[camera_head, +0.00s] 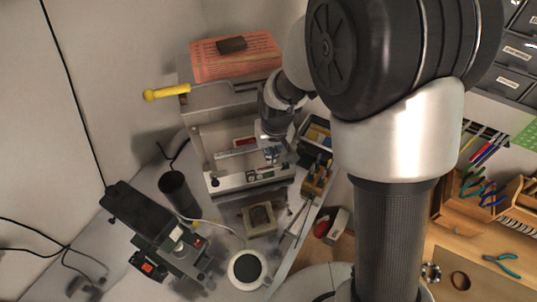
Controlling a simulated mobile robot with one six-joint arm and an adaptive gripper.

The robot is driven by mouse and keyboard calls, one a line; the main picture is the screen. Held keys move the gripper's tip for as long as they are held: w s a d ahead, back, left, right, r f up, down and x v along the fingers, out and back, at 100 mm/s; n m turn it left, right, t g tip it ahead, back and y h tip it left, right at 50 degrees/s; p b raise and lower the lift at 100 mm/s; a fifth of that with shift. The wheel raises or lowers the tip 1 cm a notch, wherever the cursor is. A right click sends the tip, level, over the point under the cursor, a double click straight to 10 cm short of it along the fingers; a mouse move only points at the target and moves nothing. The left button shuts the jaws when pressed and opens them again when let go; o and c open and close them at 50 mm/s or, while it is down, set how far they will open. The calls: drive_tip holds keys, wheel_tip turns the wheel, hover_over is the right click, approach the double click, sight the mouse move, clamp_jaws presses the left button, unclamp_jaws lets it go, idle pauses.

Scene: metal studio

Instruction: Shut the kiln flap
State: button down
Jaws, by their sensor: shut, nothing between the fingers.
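The kiln (201,150) stands against the back wall, a pale box with a control strip along its lower front. Its flap appears to be the grey panel (222,97) raised at the top of the front. A yellow handle (166,92) sticks out to the left from this panel. The front below looks open. My gripper (271,154) is shut and empty, pointing down in front of the kiln's right side, right of and below the flap. It looks apart from the handle; whether it touches the kiln front I cannot tell. My arm hides the area to the right.
A black device (150,225), a dark cup (178,192) and a white round dish (247,269) stand in front. A tool holder (318,178) is close right of the kiln.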

sight(248, 164)
drive_tip(key=x, duration=0.6)
drive_tip(key=shift+f, duration=0.3)
drive_tip(key=shift+w+f, duration=0.1)
drive_tip(key=b+x, duration=0.2)
drive_tip(key=b, duration=0.1)
idle(0.4)
